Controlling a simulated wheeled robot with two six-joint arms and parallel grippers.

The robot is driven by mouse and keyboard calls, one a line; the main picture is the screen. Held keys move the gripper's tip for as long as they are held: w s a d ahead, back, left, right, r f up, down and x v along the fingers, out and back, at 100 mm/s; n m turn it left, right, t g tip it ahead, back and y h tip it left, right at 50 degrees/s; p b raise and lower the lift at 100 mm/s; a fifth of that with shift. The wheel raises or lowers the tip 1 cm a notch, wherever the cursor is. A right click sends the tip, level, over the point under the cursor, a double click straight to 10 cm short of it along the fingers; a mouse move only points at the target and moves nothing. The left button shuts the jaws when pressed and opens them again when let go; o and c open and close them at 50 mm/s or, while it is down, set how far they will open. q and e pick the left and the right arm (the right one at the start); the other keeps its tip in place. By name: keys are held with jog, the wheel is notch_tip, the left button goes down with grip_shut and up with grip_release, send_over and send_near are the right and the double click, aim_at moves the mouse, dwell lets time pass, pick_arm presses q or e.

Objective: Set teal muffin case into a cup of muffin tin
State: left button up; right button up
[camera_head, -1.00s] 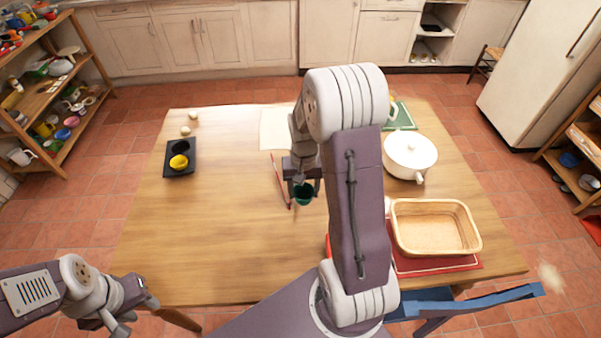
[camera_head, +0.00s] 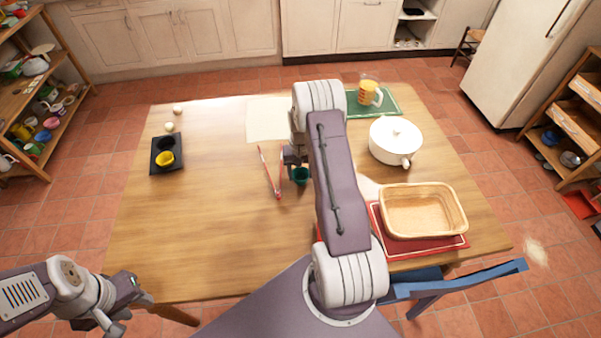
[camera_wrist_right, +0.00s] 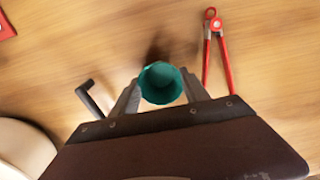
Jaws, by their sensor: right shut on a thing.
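The teal muffin case (camera_head: 300,175) is held in my right gripper (camera_head: 297,168) over the middle of the table. In the right wrist view the teal case (camera_wrist_right: 161,83) sits between the two fingers of the right gripper (camera_wrist_right: 160,92), its open mouth toward the camera. The dark muffin tin (camera_head: 168,164) lies at the left of the table; a yellow case (camera_head: 165,158) sits in its nearer cup, and its farther cup looks empty. My left gripper (camera_head: 140,299) is off the table's front left corner, away from everything; its fingers are too unclear to read.
Red tongs (camera_head: 270,172) lie just left of the right gripper. A white pot (camera_head: 395,140), a wicker basket (camera_head: 422,212) on a red mat and a jug (camera_head: 369,92) on a green mat stand at the right. Two eggs (camera_head: 169,127) lie behind the tin. The table between tin and tongs is clear.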

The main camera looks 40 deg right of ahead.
jog(key=shift+a+f, duration=0.1)
jog(key=o, duration=1.3)
